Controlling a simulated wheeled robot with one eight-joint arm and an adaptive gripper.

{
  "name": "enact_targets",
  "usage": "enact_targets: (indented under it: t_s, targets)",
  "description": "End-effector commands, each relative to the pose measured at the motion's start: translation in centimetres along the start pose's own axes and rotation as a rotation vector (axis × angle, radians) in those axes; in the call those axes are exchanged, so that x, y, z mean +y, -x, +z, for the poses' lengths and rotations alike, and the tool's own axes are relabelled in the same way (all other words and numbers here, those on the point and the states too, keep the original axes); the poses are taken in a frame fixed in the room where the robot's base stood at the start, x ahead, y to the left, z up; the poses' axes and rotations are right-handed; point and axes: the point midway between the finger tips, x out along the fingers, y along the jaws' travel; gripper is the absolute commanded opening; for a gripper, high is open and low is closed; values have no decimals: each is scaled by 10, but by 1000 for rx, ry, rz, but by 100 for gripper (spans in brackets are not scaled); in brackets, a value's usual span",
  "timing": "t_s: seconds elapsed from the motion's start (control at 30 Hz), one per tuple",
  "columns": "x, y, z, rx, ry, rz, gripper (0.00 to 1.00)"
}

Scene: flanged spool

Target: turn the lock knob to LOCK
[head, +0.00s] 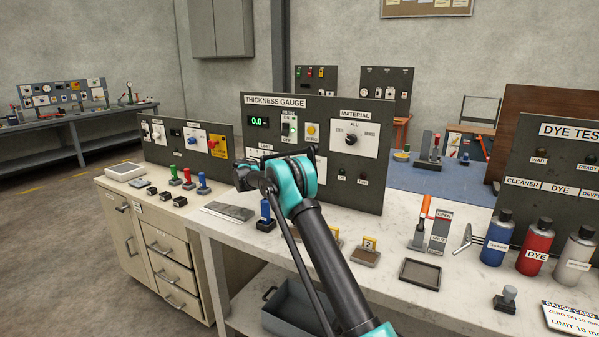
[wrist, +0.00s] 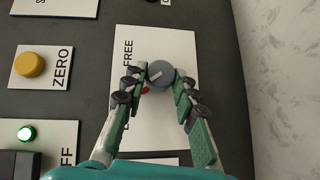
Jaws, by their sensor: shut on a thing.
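The lock knob (wrist: 160,74) is a round grey knob with a white line across its face, on a white plate (wrist: 157,125) in the wrist view. The line slants from lower left to upper right in the picture. The word FREE shows left of the knob; the lettering below it is mostly hidden by a finger. A small red mark shows at the knob's lower left. My gripper (wrist: 160,83) is shut on the knob, with one fingertip on each side. In the head view my arm covers the knob on the thickness gauge panel (head: 365,193).
A yellow ZERO button (wrist: 30,64) and a lit green lamp (wrist: 25,133) are beside the plate. A material dial (head: 351,139) sits at the panel's upper right. A blue-handled tool (head: 265,214) stands on the bench close to my arm. Bottles (head: 535,246) stand at right.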

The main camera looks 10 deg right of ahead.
Motion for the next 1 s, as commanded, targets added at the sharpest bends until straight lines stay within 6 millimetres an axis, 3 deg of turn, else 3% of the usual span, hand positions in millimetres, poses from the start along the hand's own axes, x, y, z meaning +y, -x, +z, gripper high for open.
enact_targets:
  t_s: [0.03, 0.2, 0.57, 0.67, 1.0]
  targets:
    - [0, 1, -1, 4, 0, 0, 30]
    - [0, 0, -1, 2, 0, 0, 49]
    - [0, 6, 0, 2, 0, -1, 49]
    - [0, 18, 0, 2, 0, -1, 49]
    - [0, 85, -1, 4, 1, -1, 49]
